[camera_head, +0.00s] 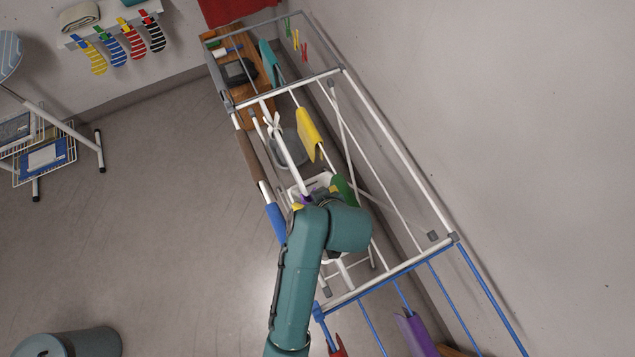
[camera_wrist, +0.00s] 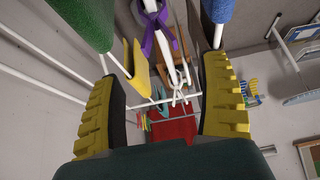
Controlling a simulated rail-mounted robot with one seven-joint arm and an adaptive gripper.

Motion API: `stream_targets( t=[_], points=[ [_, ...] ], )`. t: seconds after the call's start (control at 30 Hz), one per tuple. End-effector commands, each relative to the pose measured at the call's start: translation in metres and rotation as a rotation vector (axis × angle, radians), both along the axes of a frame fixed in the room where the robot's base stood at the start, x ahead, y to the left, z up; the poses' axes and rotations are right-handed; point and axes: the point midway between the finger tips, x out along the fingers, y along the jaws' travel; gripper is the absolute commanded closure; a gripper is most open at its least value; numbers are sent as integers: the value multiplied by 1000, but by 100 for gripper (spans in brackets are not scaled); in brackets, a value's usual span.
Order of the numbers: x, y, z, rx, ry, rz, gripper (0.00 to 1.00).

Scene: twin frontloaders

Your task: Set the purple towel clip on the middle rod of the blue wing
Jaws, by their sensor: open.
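The purple towel clip (camera_wrist: 158,38) is on a white rod in the upper middle of the wrist view, beyond my fingertips. The blue wing (camera_head: 428,262) extends from the white rack at lower right in the head view, with several blue rods. A purple cloth (camera_head: 414,332) and a red cloth (camera_head: 338,347) hang there.
Green (camera_head: 345,190), blue (camera_head: 276,222) and yellow (camera_head: 309,134) cloths hang on the white rack (camera_head: 400,155) around my gripper. A white clip-like piece (camera_head: 270,123) is farther up the rack. A wall stands close on the right.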

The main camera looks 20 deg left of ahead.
Motion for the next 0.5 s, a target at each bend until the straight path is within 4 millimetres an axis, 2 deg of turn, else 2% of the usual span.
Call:
stream_targets(
  t=[0.2, 0.5],
  points=[
    [10, 11, -32, 0, 0, -1, 22],
    [24, 26, -61, 0, -2, -2, 22]
  ],
)
